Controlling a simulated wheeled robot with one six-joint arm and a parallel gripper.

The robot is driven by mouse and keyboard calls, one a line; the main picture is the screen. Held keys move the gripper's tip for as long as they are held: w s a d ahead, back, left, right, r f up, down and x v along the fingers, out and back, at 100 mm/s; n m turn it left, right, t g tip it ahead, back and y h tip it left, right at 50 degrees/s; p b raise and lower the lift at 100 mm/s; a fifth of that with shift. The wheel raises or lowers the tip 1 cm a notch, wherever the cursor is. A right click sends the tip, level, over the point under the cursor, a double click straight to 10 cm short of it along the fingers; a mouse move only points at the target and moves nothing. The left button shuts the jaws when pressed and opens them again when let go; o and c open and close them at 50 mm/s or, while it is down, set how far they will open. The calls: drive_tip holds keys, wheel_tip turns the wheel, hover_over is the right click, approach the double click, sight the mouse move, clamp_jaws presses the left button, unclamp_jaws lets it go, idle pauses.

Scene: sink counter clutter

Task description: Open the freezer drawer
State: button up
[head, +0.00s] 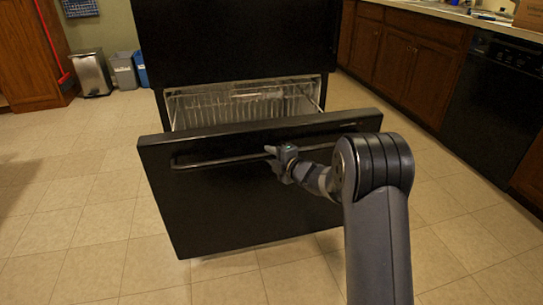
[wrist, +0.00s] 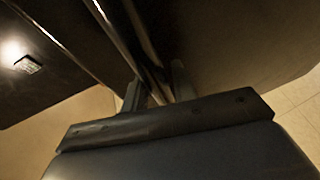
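The black freezer drawer (head: 238,205) stands pulled well out from the black refrigerator (head: 235,38), with its wire basket (head: 240,104) showing behind the front. A dark bar handle (head: 215,161) runs across the top of the drawer front. My gripper (head: 272,156) is at the right part of this handle, with its fingers around the bar. In the wrist view, the handle (wrist: 122,42) passes between the two fingers of my gripper (wrist: 157,88), which look closed on it. The exact contact is dark and partly hidden.
Wooden cabinets (head: 410,60) and a black dishwasher (head: 495,105) line the right side. A metal trash bin (head: 92,73) and smaller bins stand at the back left. The tiled floor (head: 75,200) is clear on the left and in front of the drawer.

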drive_tip(key=o, duration=0.3)
drive_tip(key=shift+r, duration=0.1)
drive_tip(key=p+v, duration=0.2)
drive_tip(key=v, duration=0.8)
drive_tip(key=shift+s+d, duration=0.25)
drive_tip(key=shift+s, duration=0.05)
